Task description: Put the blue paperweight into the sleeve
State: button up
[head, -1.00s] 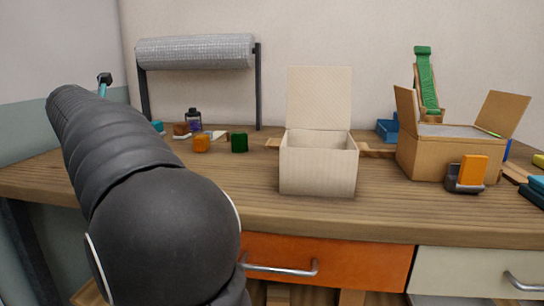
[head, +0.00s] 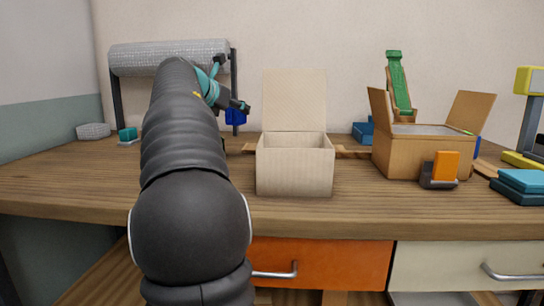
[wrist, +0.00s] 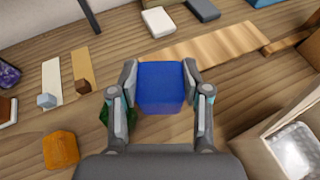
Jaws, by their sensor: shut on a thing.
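My gripper (wrist: 161,68) is shut on the blue paperweight (wrist: 162,90), a dark blue block between its two fingers. In the head view the paperweight (head: 236,118) hangs in the air above the table, left of the open cream box (head: 295,175). In the wrist view a pale, bubbly-textured piece (wrist: 298,152) lies inside the cream box (wrist: 262,135) at the lower right. It may be the sleeve, but I cannot tell for sure. Its opening does not show clearly.
A green block (wrist: 116,120) shows partly behind my left finger, with an orange block (wrist: 60,150) nearby. A grey textured roll (head: 165,56) hangs on a rack. A cardboard box (head: 410,158) and an orange-and-dark item (head: 440,170) stand right of the cream box.

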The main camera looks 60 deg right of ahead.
notch_tip(320, 180, down, 10)
jog(key=b, duration=0.3)
jog(key=shift+r, duration=0.2)
jog(key=shift+f+b, duration=0.15)
jog(key=shift+b, duration=0.15)
jog(key=o, duration=1.1)
